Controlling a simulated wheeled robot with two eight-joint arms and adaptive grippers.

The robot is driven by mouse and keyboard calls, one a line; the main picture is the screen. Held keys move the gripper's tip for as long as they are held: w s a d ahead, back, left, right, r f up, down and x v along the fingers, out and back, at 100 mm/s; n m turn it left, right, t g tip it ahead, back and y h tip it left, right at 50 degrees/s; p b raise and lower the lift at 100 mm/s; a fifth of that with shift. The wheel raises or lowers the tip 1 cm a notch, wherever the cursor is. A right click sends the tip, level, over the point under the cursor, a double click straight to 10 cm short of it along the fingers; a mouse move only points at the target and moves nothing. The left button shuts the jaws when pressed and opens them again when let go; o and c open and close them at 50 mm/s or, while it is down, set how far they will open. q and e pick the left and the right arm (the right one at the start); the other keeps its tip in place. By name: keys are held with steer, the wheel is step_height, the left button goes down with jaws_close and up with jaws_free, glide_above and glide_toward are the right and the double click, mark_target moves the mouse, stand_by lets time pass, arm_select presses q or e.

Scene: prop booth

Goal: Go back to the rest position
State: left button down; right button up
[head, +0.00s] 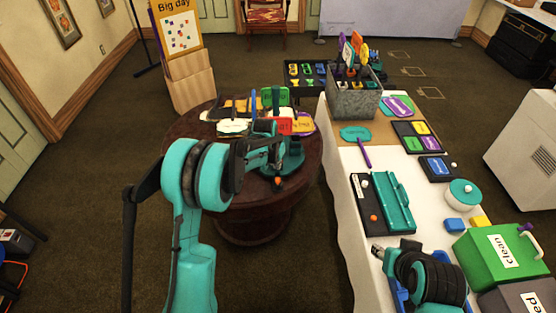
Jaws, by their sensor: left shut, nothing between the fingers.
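My left arm reaches up from the bottom of the head view and bends right over the round wooden table. My left gripper (275,155) is shut and empty at its end, above the right part of that table. It is small in the view and overlaps a teal object (293,160) there; I cannot tell whether they touch. My right arm shows only partly at the lower right, over the near end of the white table. What seems to be the right gripper (379,251) points left there; its fingers are unclear.
The round table (222,185) carries several coloured signs (235,126). The white table (345,206) bears a grey metal bin (353,106), a black tray with a teal holder (394,203), a teal-lidded jar (462,192) and a green "clean" box (490,255). Carpet lies between the tables.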

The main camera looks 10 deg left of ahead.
arm_select(q)
steer(key=s+r+n+t, duration=0.1)
steer(key=s+r, duration=1.3)
steer(key=r, duration=0.1)
steer(key=s+n+t, duration=0.1)
steer(key=s+t, duration=0.1)
steer(key=s, duration=1.8)
steer(key=shift+s+y, duration=0.25)
steer(key=shift+y, duration=0.15)
steer(key=shift+r, duration=0.1)
